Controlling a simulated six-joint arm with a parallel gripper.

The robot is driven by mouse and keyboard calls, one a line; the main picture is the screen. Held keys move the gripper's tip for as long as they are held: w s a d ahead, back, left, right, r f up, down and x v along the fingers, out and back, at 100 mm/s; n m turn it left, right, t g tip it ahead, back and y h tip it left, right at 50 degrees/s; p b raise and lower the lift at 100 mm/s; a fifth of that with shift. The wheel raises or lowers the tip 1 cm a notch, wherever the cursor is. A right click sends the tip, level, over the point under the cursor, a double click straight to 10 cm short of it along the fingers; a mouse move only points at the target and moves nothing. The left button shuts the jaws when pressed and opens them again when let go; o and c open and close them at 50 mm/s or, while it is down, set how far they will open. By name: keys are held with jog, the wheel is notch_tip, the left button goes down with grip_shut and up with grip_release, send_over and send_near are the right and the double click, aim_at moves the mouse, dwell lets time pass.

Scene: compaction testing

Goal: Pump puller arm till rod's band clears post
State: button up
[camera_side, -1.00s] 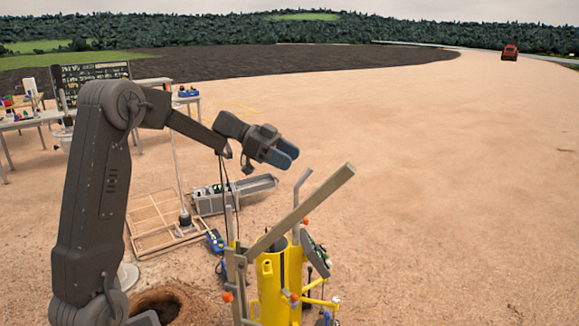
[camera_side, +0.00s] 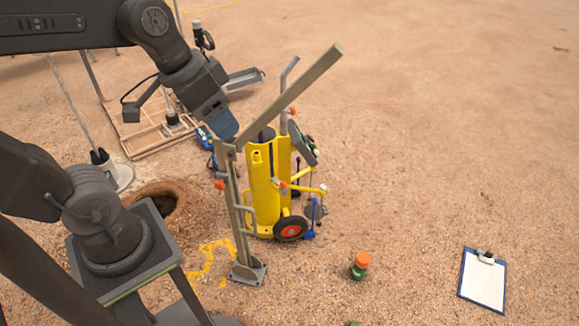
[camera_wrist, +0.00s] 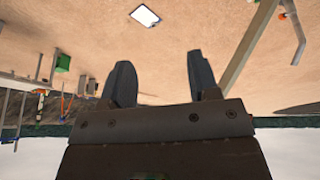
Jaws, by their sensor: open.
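The puller arm (camera_side: 290,95) is a long grey bar, slanting up to the right from the top of a grey upright post (camera_side: 238,215). Beside the post stands a yellow cylinder (camera_side: 264,185) on a wheeled frame. My gripper (camera_side: 226,130) points down near the bar's lower left end in the side view; I cannot tell whether it touches. In the wrist view my gripper (camera_wrist: 162,75) has its two dark fingers apart with nothing between them. The puller arm (camera_wrist: 250,45) shows there to the right of the fingers. I cannot make out the rod's band.
A round hole (camera_side: 160,200) lies left of the post. A green jar with an orange lid (camera_side: 361,266) and a clipboard (camera_side: 484,277) lie to the right. A wooden frame (camera_side: 150,135) lies behind. The sandy ground at right is mostly clear.

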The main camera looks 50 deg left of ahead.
jog(key=s, duration=0.1)
jog(key=s+f+n+t+y, duration=0.1)
jog(key=s, duration=0.1)
jog(key=shift+a+n, duration=0.15)
jog(key=shift+n, duration=0.15)
jog(key=shift+w, duration=0.1)
notch_tip(320, 180, up, 12)
jog(key=r+m+g+h, duration=0.1)
jog(key=m+g+h, duration=0.25)
jog(key=m, duration=0.75)
send_over(326, 52)
jog(key=s+a, duration=0.2)
jog(key=a, duration=0.2)
jog(key=shift+t, duration=0.35)
jog(key=x, duration=1.4)
jog(key=shift+s+d, duration=0.15)
jog(key=shift+s, duration=0.1)
jog(key=shift+c, duration=0.4)
grip_shut()
